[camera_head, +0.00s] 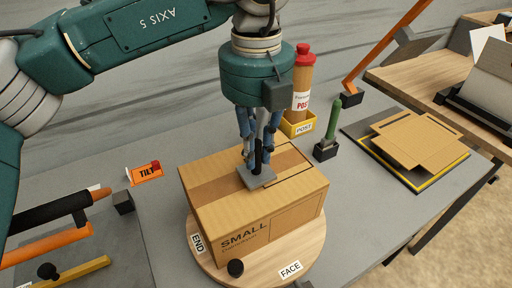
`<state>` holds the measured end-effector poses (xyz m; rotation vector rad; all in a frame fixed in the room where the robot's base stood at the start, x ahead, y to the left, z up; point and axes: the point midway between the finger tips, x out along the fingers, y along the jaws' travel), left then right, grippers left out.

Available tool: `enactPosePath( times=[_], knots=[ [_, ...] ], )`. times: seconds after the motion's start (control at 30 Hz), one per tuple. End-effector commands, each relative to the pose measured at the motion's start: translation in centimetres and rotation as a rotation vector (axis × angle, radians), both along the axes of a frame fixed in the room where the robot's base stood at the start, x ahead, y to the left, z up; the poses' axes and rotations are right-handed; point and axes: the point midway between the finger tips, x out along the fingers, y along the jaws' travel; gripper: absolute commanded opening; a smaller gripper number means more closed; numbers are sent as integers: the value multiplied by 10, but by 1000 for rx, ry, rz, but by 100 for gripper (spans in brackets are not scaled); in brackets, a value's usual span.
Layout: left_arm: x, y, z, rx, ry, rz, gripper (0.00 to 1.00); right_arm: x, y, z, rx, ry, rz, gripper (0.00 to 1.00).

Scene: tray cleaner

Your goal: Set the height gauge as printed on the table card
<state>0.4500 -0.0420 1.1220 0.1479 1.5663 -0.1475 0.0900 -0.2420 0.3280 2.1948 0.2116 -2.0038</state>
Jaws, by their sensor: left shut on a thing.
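My left gripper (258,155) comes down from above over the cardboard box (215,187). It is shut on the black upright handle of a grey flat block (256,178), which is at the box's top face. I cannot tell whether the block touches the box. The box is marked SMALL and sits on a round wooden turntable (310,252) with END and FACE labels. An orange card (146,175) reading TILT lies on the table at the left. I cannot make out for certain which thing is the height gauge. My right gripper is not in view.
A red-capped POST tube (302,80) stands in a yellow holder behind the box. A green stick (333,118) stands in a black block. A flattened carton (415,140) lies on a dark mat at right. Black, orange and yellow bars (60,240) crowd the left front.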

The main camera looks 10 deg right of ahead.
Motion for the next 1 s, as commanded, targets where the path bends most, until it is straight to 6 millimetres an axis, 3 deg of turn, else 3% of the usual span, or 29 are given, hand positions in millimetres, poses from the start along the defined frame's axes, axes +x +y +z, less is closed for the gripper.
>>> enactPosePath(
  times=[0.07, 0.1, 0.2, 0.57, 1.0],
  knots=[
    [1, 0, 1, -2, -3, 2, 0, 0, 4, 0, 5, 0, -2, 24],
    [1, 0, 1, -3, -4, 2, 19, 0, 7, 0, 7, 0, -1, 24],
    [1, 0, 1, -2, -3, 1, 34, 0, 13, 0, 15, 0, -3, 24],
    [1, 0, 7, -2, -3, 1, 34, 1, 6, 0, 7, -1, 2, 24],
    [1, -1, 92, -3, -5, 2, 34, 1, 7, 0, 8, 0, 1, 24]
  ],
)
